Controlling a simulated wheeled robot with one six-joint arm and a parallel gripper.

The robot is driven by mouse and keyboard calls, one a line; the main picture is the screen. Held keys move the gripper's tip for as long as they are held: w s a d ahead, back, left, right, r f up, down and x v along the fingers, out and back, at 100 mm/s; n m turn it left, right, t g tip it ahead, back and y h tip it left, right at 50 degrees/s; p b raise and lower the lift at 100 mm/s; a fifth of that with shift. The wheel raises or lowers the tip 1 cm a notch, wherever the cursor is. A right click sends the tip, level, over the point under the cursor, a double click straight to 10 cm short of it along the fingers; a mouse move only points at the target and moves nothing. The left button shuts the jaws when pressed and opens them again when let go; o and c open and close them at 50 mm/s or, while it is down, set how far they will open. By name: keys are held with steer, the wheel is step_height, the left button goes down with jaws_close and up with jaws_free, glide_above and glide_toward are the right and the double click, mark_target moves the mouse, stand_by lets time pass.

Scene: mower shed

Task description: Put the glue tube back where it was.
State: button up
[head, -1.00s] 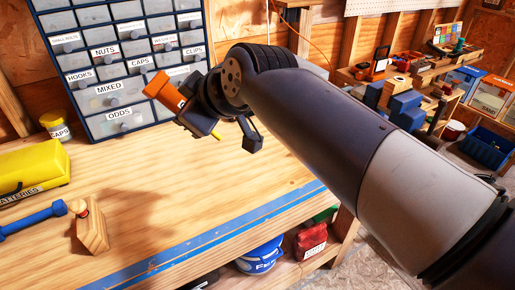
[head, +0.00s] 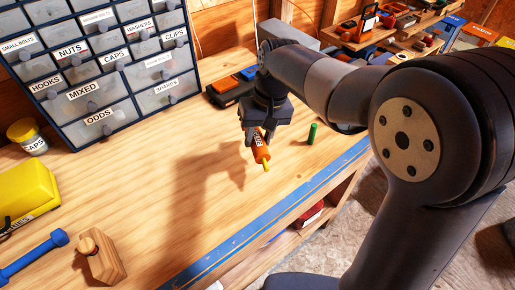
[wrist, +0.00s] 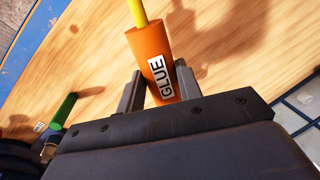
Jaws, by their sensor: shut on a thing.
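The glue tube (head: 261,149) is orange with a yellow nozzle and a white GLUE label. My gripper (head: 260,135) is shut on it above the workbench, with the nozzle pointing down and toward the bench's front edge in the head view. In the wrist view the tube (wrist: 155,65) sits between the two fingers (wrist: 157,92), its label facing the camera. Its nozzle runs off the top of that view. The tube appears to be a little above the wooden bench top (head: 200,210); the exact gap is hard to tell.
A green cylinder (head: 313,133) stands right of the tube. Behind are a labelled drawer cabinet (head: 75,127) and a dark case (head: 232,91). A yellow battery box (head: 28,190), a blue tool (head: 35,252) and a wooden block (head: 105,262) lie left. The bench middle is clear.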

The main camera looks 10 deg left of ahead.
steer(key=shift+f, duration=3.1)
steer(key=shift+f, duration=0.1)
steer(key=o, duration=0.7)
step_height(320, 180, up, 12)
steer(key=w+d, duration=0.1)
steer(key=d, duration=0.1)
